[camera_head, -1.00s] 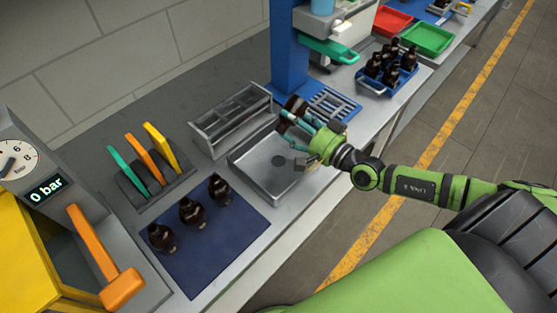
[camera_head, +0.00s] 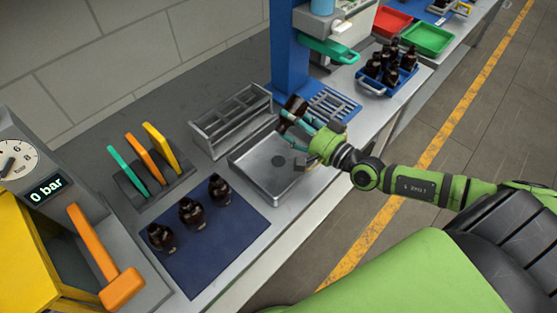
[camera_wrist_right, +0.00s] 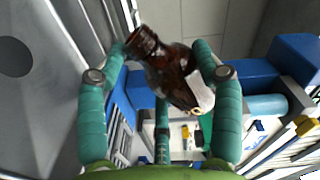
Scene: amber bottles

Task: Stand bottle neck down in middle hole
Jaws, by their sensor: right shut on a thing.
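My right gripper (camera_head: 304,130) is shut on an amber bottle (camera_head: 294,107), held above the right side of the metal tray. A grey metal rack (camera_head: 204,142) with open compartments stands behind the tray; a middle hole cannot be made out clearly. The steel tray (camera_head: 238,166) has a dark round spot in its floor. My left gripper is not in view.
Several amber bottles stand upright on the dark blue mat (camera_head: 237,243) and in a blue crate (camera_head: 361,85). A blue column (camera_head: 286,45) and blue grate (camera_head: 335,100) are close behind the gripper. Coloured boards (camera_head: 138,157) stand left of the rack.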

